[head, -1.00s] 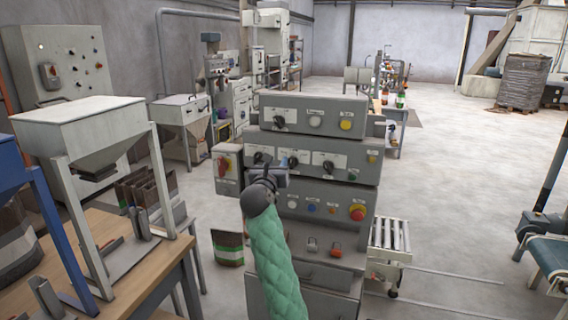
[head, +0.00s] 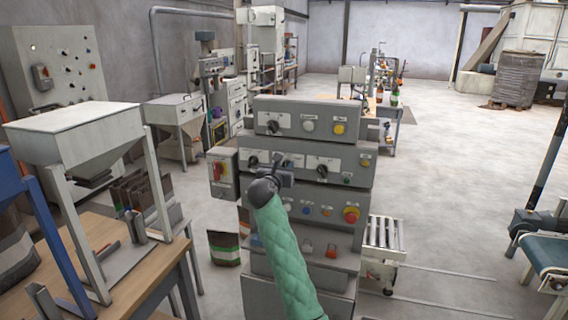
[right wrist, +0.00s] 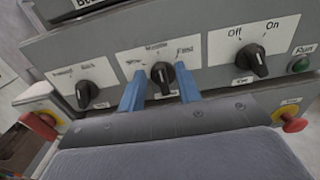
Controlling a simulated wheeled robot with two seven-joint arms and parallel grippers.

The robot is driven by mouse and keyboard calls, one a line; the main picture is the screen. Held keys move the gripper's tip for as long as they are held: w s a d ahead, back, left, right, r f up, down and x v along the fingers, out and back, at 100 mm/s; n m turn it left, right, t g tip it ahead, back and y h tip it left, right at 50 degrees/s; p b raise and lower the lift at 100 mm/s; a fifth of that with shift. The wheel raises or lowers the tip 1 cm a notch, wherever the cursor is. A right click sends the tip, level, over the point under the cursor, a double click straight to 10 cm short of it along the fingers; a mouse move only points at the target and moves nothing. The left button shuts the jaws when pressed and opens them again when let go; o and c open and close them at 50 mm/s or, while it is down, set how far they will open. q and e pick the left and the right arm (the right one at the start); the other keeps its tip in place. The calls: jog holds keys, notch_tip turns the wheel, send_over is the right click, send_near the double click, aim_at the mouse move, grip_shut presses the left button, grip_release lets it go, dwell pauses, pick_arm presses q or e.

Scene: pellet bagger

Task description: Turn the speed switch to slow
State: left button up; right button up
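The speed switch (right wrist: 162,75) is a black knob on a white plate marked Slow, Middle and Fast, in the middle of the right wrist view. Its pointer stands roughly upright, toward Middle. My right gripper (right wrist: 160,90) is open, with one blue finger on each side of this knob. I cannot tell whether either finger touches it. In the head view my right gripper (head: 284,176) is in front of the panel and hides much of the switch. My left gripper is not in view.
Another black knob (right wrist: 86,92) sits left of the speed switch, and an Off/On knob (right wrist: 252,60) sits right. A green button (right wrist: 300,64) and red knobs (right wrist: 292,122) are nearby. A worktable (head: 150,275) with a hopper (head: 80,140) stands left; open floor lies right.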

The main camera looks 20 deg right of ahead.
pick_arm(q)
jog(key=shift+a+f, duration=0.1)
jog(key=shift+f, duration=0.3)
pick_arm(e)
jog(key=shift+w+d, duration=0.2)
jog(key=shift+w, duration=0.15)
grip_shut()
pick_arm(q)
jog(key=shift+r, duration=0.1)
